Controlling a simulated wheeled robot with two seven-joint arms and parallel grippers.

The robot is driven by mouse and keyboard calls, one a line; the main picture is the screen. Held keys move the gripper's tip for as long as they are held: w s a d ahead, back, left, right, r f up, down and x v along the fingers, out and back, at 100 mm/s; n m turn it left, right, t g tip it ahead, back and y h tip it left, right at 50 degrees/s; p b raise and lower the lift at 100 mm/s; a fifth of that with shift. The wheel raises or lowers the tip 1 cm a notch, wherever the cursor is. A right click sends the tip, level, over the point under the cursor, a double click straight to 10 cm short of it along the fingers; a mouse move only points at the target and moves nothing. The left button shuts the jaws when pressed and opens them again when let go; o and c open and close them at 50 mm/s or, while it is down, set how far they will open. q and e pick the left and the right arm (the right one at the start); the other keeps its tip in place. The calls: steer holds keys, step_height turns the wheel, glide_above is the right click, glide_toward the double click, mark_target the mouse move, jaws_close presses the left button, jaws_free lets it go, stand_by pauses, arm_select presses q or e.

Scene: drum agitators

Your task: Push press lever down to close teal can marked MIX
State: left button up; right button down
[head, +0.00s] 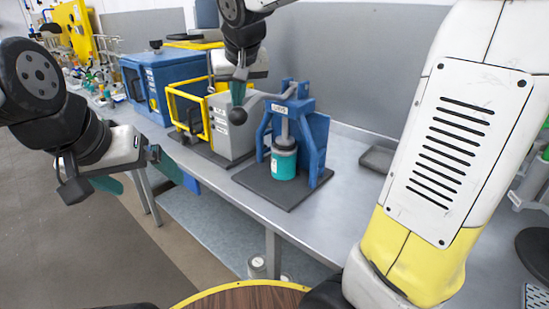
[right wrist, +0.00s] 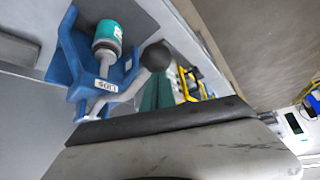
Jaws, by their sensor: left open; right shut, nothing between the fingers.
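The teal can (head: 284,161) stands upright under the plunger of the blue press (head: 312,130); the marks on its label are too small to read. It also shows in the right wrist view (right wrist: 107,36). The press lever (head: 262,98) reaches out to the left and ends in a dark round knob (head: 237,116), also seen in the right wrist view (right wrist: 155,55). My right gripper (head: 238,95) is shut and empty, its fingertips just above the knob; I cannot tell whether they touch. My left gripper (head: 138,174) is open and empty, in front of the bench at the left.
The press stands on a dark base plate (head: 258,187) on the grey bench (head: 232,199). A grey machine with a yellow frame (head: 188,112) and a blue box (head: 160,85) stand left of it. A grey tray (head: 377,159) lies to the right.

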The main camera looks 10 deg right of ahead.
steer(key=shift+s+a+r, duration=0.1)
steer(key=shift+a+r, duration=0.05)
steer(key=shift+r, duration=0.6)
steer(key=shift+s+a+r, duration=0.1)
steer(key=shift+r, duration=0.6)
step_height(320, 180, up, 13)
steer(key=w+d, duration=0.1)
steer(key=shift+w+d+f, duration=0.15)
steer(key=shift+w+d, duration=0.05)
steer(key=shift+d, duration=0.15)
stand_by(0.9)
step_height(320, 180, up, 7)
stand_by(0.6)
steer(key=s+d+f, duration=0.3)
steer(key=s+f, duration=0.4)
steer(key=f, duration=0.3)
steer(key=s+d+f, duration=0.2)
steer(key=s+f, duration=0.5)
steer(key=f, duration=0.2)
steer(key=s+d+f+m+y, duration=0.1)
steer(key=s+d+f, duration=0.2)
steer(key=s+f, duration=0.5)
step_height(320, 180, down, 3)
steer(key=shift+d+r+g, duration=0.15)
steer(key=shift+d+g, duration=0.15)
steer(key=shift+d, duration=0.05)
